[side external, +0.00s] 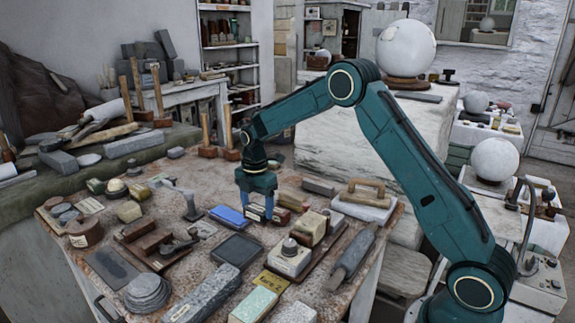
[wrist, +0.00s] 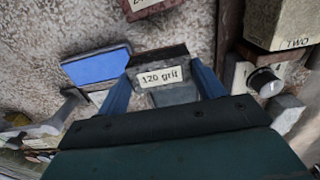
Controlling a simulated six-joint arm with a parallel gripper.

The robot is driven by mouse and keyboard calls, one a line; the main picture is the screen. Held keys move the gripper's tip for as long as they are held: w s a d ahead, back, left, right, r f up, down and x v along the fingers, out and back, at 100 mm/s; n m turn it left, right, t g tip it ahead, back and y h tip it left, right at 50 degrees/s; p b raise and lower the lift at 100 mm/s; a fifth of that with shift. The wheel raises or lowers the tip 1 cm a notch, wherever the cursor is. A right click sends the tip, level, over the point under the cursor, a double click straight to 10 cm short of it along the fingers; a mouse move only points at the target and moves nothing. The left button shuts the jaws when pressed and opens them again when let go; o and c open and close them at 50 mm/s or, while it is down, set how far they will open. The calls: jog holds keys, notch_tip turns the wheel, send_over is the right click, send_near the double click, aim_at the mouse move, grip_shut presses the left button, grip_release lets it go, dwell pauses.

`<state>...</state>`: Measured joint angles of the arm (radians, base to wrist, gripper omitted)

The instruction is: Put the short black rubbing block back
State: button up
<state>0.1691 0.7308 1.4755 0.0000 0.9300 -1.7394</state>
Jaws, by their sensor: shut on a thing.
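My gripper (side external: 257,203) is low over the middle of the stone bench in the side view, pointing down. In the wrist view its two blue fingers (wrist: 163,88) are shut on a short black block (wrist: 155,60) with a white label reading "120 grit". The block sits between the fingertips. In the side view the block is mostly hidden by the fingers. I cannot tell whether it touches the bench top.
A blue slab (side external: 228,217) lies just left of my gripper, and a reddish block (wrist: 152,8) lies beyond the held block. A white box with a knob (side external: 289,259) and a dark flat tray (side external: 236,249) stand in front. The bench is crowded.

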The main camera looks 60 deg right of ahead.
aim_at(258, 218)
jog(key=shift+f, duration=0.2)
jog(key=shift+f, duration=2.05)
jog(key=shift+f, duration=0.15)
jog(key=o, duration=1.1)
jog(key=shift+c, duration=0.2)
notch_tip(258, 218, up, 12)
jog(key=shift+f, duration=0.1)
jog(key=shift+r, duration=0.25)
